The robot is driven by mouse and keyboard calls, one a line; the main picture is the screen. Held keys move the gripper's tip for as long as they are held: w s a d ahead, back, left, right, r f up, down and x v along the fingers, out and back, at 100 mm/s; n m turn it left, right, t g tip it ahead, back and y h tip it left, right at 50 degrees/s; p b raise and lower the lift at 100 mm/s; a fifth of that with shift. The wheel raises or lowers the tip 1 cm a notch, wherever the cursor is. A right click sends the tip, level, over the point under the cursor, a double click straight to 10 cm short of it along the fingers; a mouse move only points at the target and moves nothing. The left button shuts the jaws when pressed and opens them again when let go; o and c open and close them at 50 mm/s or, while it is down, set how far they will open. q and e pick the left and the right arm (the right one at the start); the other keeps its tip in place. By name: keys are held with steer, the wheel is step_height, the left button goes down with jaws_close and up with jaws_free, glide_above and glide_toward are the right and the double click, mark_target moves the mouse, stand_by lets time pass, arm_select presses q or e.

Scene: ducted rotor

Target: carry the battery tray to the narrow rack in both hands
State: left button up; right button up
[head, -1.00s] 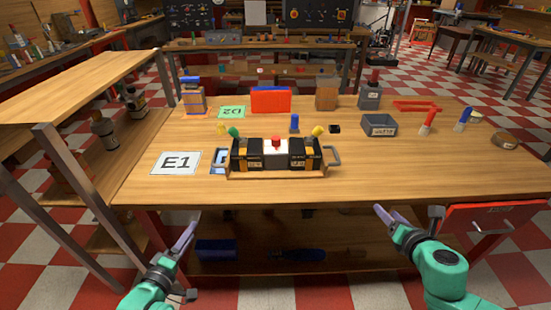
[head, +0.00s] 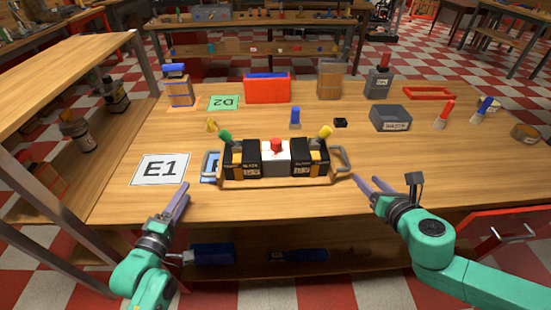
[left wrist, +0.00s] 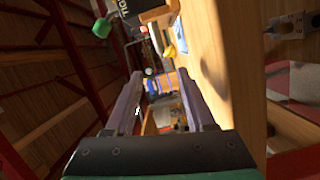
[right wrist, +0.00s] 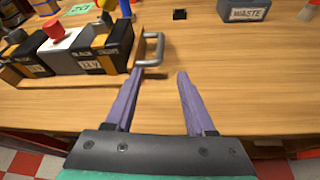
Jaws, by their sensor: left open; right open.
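The battery tray (head: 277,183) is wooden with a grey handle at each end and stands on the workbench. It bears black battery boxes (head: 241,158) and a white box with a red knob (head: 276,154). My left gripper (head: 176,205) is open, in front of the bench edge, left of and below the tray's left handle (head: 210,164). My right gripper (head: 369,186) is open and empty, just right of the right handle (head: 343,159). In the right wrist view that handle (right wrist: 153,50) lies ahead of the fingers, not between them. The left wrist view shows no handle between the fingers.
A white E1 card (head: 160,169) lies left of the tray. A grey waste bin (head: 390,118), a red box (head: 267,89) and a green card (head: 224,102) are behind. A wooden shelf unit (head: 62,72) stands at the left. I cannot make out which rack is the narrow one.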

mark_target(205, 159)
arm_select(q)
steer(key=shift+w+f, duration=0.1)
steer(key=shift+w, duration=0.35)
arm_select(e)
steer(key=shift+w+d+f, duration=0.15)
steer(key=shift+w, duration=0.35)
arm_select(q)
steer(key=x, duration=1.4)
arm_select(e)
steer(key=x, duration=1.4)
steer(key=shift+a, duration=0.3)
arm_select(q)
jaws_close()
arm_select(e)
jaws_close()
steer(key=shift+s+f, duration=0.15)
